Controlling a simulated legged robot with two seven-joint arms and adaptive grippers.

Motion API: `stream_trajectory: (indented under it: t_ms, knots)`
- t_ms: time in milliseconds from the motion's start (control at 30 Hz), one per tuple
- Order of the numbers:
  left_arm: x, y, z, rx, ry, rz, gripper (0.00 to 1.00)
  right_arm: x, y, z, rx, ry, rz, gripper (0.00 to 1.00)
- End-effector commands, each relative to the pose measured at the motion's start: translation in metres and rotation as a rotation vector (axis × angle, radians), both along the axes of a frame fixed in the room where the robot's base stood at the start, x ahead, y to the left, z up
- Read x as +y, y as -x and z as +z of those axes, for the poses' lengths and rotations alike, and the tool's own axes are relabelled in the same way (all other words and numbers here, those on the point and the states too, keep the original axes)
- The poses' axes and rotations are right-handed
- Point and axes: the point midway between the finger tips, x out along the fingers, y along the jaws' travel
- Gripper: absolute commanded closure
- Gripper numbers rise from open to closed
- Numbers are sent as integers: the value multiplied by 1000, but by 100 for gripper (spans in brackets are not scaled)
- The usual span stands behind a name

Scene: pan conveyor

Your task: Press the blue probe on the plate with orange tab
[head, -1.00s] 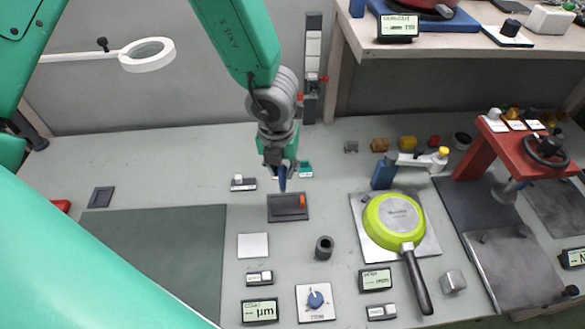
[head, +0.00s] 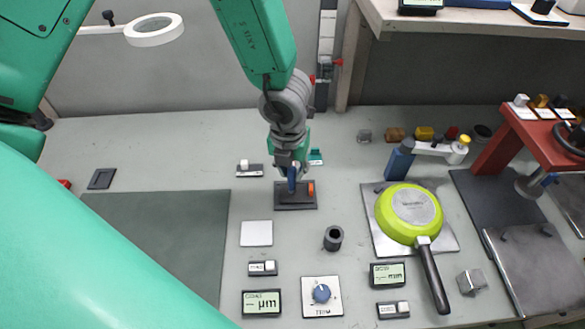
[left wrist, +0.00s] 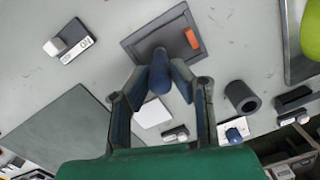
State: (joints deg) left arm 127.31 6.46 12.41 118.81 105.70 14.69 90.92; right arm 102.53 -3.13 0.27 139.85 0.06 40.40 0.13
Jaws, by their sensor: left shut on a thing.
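The blue probe (head: 292,178) is held upright in my left gripper (head: 291,172), over the dark plate (head: 283,202). The plate has an orange tab (head: 311,189) on its right side. In the left wrist view the fingers of my left gripper (left wrist: 158,80) are shut on the blue probe (left wrist: 159,84), whose tip is over the plate (left wrist: 150,43) near its edge; the orange tab (left wrist: 192,38) is to the right. I cannot tell whether the tip touches the plate. My right gripper is not in view.
A white square (head: 256,233) and a dark cylinder (head: 333,238) stand in front of the plate. A small switch block (head: 250,170) is at its back left. A green pan (head: 409,213) lies on a metal plate to the right. A µm display (head: 262,303) is at the front.

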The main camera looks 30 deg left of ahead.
Motion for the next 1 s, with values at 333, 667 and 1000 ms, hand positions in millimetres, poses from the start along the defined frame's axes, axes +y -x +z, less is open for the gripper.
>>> stream_trajectory:
  t_ms: [333, 667, 1000]
  knots:
    - [0, 0, 0, 0, 0, 0, 100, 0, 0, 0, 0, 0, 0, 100]
    - [0, 0, -3, 0, 0, 0, 100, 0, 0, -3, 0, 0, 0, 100]
    - [0, 0, -7, 0, 0, 0, 100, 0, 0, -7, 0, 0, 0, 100]
